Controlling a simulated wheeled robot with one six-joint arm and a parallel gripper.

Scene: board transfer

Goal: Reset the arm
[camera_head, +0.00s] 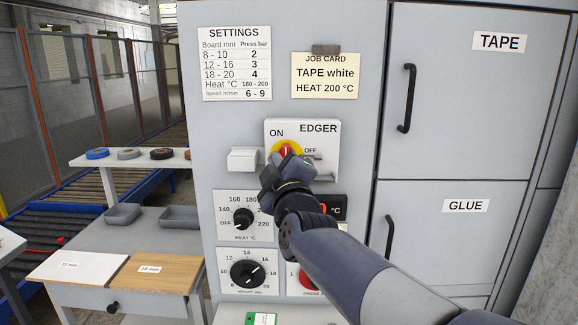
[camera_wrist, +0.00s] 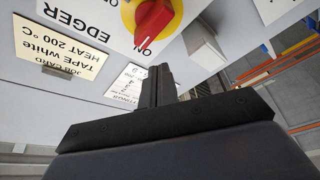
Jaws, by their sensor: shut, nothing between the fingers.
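My arm reaches in from the lower right in the head view, with my gripper (camera_head: 284,165) in front of the EDGER panel (camera_head: 326,135). In the wrist view the fingers of my gripper (camera_wrist: 158,72) are together, with nothing between them. The red switch knob on its yellow disc (camera_head: 286,147) is partly hidden behind my gripper. The wrist view shows this red knob (camera_wrist: 153,20) clear of the fingertips. The knob stands roughly upright in the head view, but the exact setting is hard to tell.
A white box (camera_head: 243,160) juts out left of the switch. The HEAT dial (camera_head: 244,218) and another dial (camera_head: 248,273) sit below. Cabinet handles (camera_head: 407,98) stick out at the right. A shelf with tape rolls (camera_head: 129,154) and a table with grey trays (camera_head: 122,214) stand left.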

